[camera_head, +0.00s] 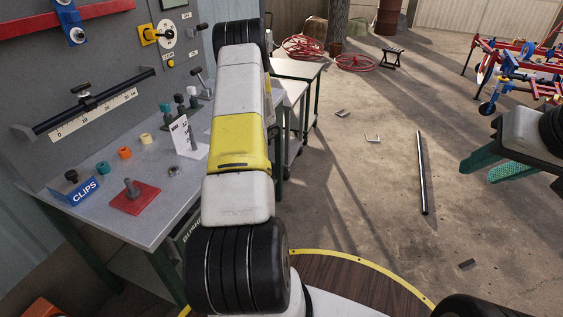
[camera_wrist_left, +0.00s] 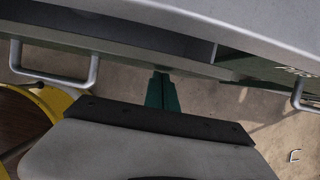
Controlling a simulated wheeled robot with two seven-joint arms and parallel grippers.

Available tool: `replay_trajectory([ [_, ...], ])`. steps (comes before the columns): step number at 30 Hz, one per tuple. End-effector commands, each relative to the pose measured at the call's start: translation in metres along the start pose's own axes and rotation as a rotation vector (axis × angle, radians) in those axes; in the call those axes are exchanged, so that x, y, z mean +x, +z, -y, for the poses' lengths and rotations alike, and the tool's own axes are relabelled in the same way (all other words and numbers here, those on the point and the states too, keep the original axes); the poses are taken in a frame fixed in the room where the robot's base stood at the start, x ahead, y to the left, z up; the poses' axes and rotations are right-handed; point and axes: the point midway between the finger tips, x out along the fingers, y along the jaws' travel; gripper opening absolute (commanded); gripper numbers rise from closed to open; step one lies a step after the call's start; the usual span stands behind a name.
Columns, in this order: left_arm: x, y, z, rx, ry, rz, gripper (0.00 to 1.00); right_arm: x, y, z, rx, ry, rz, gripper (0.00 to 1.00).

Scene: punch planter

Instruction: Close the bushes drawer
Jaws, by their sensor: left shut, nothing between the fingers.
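The bushes drawer front, with part of its lettering (camera_head: 192,228), shows at the bench's front edge in the head view, mostly hidden by my left arm. In the left wrist view, a drawer front with a metal handle (camera_wrist_left: 56,66) is at the left, with a dark gap above it under the bench top. A second front with partial lettering (camera_wrist_left: 298,71) and a handle is at the right; I cannot read the word fully. My left gripper (camera_wrist_left: 163,92) has its green fingers together, close to the fronts between the two handles; contact is unclear. My right gripper (camera_head: 492,168) is open and empty.
The workbench (camera_head: 135,225) holds a red plate (camera_head: 134,200), a blue clips holder (camera_head: 76,188) and small coloured bushes. A dark bar (camera_head: 422,172) lies on the floor at the right. A red and blue machine (camera_head: 510,75) stands at the back right.

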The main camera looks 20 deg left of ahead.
Motion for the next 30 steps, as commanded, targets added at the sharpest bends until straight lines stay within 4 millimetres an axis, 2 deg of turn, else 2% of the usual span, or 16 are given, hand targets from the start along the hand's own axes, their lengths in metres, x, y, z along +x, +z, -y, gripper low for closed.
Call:
replay_trajectory([
  [3, 0.008, 0.020, 0.000, -0.004, 0.001, 0.002, 0.00, 0.000, 0.000, 0.000, 0.000, 0.000, 0.000, 0.34],
  [10, 0.015, 0.039, 0.000, -0.002, 0.000, 0.001, 0.00, 0.000, 0.000, 0.000, 0.000, 0.000, 0.000, 0.34],
  [24, 0.018, 0.049, -0.002, -0.004, 0.003, 0.008, 0.00, 0.000, 0.000, 0.000, 0.000, 0.000, 0.000, 0.34],
  [30, 0.016, 0.044, 0.000, -0.002, 0.002, 0.008, 0.00, 0.000, 0.000, 0.000, 0.000, 0.000, 0.000, 0.34],
])
